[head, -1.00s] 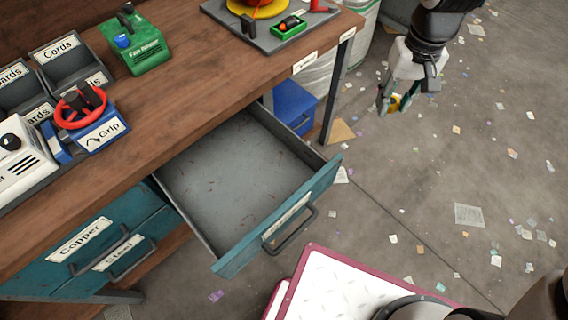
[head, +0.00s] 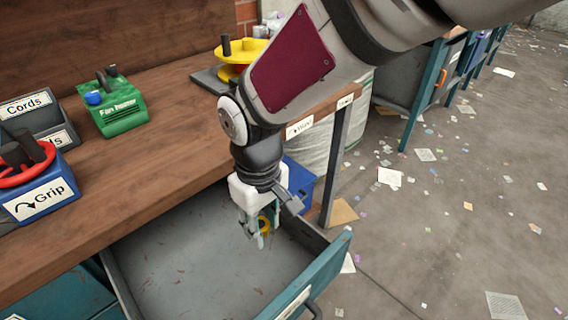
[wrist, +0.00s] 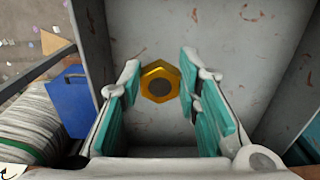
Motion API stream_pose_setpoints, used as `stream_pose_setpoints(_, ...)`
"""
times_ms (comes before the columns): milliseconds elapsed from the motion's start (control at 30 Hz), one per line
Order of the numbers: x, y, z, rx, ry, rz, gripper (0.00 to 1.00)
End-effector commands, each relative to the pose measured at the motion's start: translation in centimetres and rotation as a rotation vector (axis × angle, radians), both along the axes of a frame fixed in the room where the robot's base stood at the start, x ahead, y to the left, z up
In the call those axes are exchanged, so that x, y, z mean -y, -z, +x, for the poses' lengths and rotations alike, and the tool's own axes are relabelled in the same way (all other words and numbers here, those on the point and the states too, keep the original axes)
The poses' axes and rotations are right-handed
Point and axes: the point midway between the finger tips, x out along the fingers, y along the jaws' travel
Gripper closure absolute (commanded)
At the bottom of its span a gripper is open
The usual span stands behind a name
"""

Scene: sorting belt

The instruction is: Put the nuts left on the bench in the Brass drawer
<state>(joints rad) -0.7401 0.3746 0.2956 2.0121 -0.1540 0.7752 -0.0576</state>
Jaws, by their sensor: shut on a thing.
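A brass-coloured hex nut (wrist: 160,82) sits between the teal pads of my gripper (wrist: 158,88) in the wrist view. My gripper (head: 258,232) is shut on the nut and hangs over the open drawer (head: 190,262) in the head view, pointing down. The drawer's grey floor (wrist: 240,75) looks bare apart from rusty marks. Its teal front carries a label that I cannot read. No other nut shows on the visible part of the bench (head: 150,150); my arm hides some of it.
On the bench stand the blue Grip box (head: 42,190), a green device (head: 112,108), grey bins (head: 45,115) and a yellow spool (head: 240,55). A blue bin (head: 300,180) stands beside the drawer. Paper scraps litter the floor at the right.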

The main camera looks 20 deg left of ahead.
Motion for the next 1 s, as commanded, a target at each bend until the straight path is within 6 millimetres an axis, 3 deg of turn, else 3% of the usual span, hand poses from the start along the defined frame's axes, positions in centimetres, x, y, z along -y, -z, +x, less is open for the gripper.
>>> stream_pose_setpoints(300, 0.1, 4.3, 0.0, -0.002, 0.0, -0.002, 1.0)
stream_pose_setpoints(533, 0.1, 6.3, 0.0, -0.001, 0.002, -0.002, 1.0)
stream_pose_setpoints(733, 0.1, 9.6, 0.0, -0.001, 0.001, -0.003, 1.0)
stream_pose_setpoints(1000, 0.1, 9.9, 0.0, 0.0, 0.002, 0.0, 1.0)
